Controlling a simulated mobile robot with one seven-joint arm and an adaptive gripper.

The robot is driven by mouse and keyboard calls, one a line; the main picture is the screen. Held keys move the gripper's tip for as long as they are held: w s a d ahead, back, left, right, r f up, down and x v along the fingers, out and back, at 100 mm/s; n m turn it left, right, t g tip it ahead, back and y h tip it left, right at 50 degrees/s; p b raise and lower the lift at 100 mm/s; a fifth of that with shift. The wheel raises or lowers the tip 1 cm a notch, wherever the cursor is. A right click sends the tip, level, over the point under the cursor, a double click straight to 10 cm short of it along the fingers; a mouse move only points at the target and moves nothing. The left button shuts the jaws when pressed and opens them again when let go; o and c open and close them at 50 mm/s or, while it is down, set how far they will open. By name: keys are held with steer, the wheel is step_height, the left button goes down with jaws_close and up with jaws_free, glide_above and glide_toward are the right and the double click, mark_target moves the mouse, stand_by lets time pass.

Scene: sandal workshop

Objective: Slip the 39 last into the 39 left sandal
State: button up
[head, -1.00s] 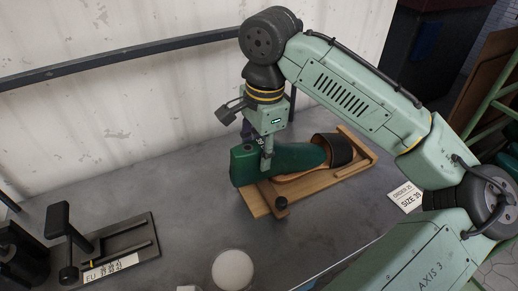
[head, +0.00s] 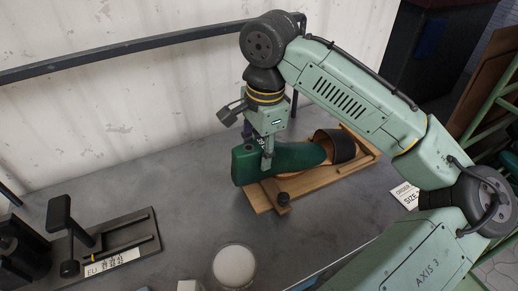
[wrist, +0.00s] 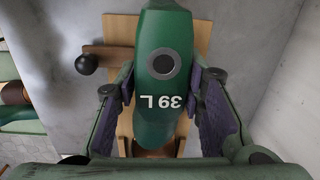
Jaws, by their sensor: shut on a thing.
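The green last (head: 285,157), marked "39 L" in the wrist view (wrist: 163,90), is held level with its toe to the right. My gripper (head: 268,155) is shut on it, one finger on each side of its rear half in the wrist view (wrist: 160,95). The sandal (head: 337,147), with a tan sole and a dark strap, lies on a wooden board (head: 325,181). The toe is at the strap's opening. How far it reaches under the strap, and whether the last touches the sole, I cannot tell.
A black knob (head: 283,199) sticks out from the board's near side. A size card (head: 406,196) lies to the right. A white round container (head: 234,265) stands in front. A dark measuring device (head: 110,250) is at left. A wall rises behind.

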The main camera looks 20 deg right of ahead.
mark_target(281, 144)
steer(key=shift+w+d, duration=0.25)
steer(key=shift+d, duration=0.9)
steer(key=shift+d, duration=0.1)
steer(key=shift+w+d+f+p, duration=0.15)
steer(key=shift+d+p, duration=0.1)
steer(key=shift+d, duration=0.3)
steer(key=shift+w+d+r+p, duration=0.1)
steer(key=shift+d+p, duration=0.1)
steer(key=shift+d, duration=0.35)
steer(key=shift+d, duration=0.15)
steer(key=shift+w+d+f, duration=0.1)
steer(key=shift+w+d, duration=0.05)
steer(key=shift+d, duration=0.4)
steer(key=shift+w+d, duration=0.1)
steer(key=shift+d, duration=0.45)
steer(key=shift+d+p, duration=0.15)
steer(key=shift+p, duration=0.15)
steer(key=shift+w+d, duration=0.25)
steer(key=shift+d, duration=0.8)
steer(key=shift+d+p, duration=0.35)
steer(key=shift+p, duration=0.25)
